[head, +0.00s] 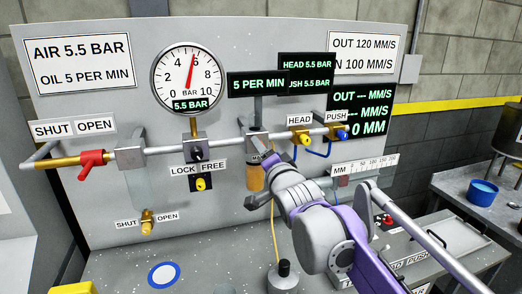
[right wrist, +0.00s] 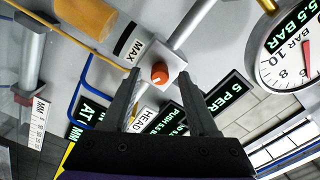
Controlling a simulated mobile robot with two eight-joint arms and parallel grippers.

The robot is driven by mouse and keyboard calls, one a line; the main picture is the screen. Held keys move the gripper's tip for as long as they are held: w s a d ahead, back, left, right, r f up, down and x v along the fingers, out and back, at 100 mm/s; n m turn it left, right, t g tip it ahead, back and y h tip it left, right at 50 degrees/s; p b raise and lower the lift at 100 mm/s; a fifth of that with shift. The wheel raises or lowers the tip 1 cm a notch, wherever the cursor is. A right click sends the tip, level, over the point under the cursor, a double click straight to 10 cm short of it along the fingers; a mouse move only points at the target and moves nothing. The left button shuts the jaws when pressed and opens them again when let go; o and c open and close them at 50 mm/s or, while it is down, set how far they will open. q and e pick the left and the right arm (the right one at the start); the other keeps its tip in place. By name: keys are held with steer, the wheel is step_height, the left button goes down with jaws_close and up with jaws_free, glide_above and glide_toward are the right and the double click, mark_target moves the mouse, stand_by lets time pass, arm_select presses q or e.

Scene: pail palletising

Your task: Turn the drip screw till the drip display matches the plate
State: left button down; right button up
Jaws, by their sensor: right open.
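The plate (head: 80,64) at the upper left reads AIR 5.5 BAR and OIL 5 PER MIN. The drip display (head: 258,84) reads 5 PER MIN, the same oil figure; it also shows in the right wrist view (right wrist: 229,103). The drip screw (right wrist: 160,73) is an orange round knob on a grey block, by a MAX label. My right gripper (right wrist: 160,84) is open, its fingertips on either side of the screw; I cannot tell whether they touch it. In the head view my right arm hides the screw. My left gripper is not in view.
The amber oil bowl (head: 254,180) hangs below the block. The pressure gauge (head: 188,80) reads 5.5 BAR. A blue cup (head: 482,192) stands at the right.

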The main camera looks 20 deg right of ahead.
steer(key=s, duration=0.9)
steer(key=shift+s+d+b, duration=0.15)
steer(key=shift+s+b, duration=0.1)
steer(key=shift+b, duration=0.15)
steer(key=s+f+n+g, duration=0.3)
steer(key=s+f, duration=0.5)
steer(key=f, duration=0.4)
steer(key=s+f+n+g+p, duration=0.1)
steer(key=s+f+n+g, duration=0.3)
steer(key=s+f, duration=0.4)
steer(key=s+f+n+g+p, duration=0.1)
steer(key=s+f+n+g, duration=0.3)
steer(key=f, duration=1.3)
steer(key=s+g, duration=0.1)
steer(key=s, duration=0.3)
steer(key=shift+s+g+h, duration=0.3)
steer(key=shift+s, duration=0.1)
steer(key=shift+d, duration=0.15)
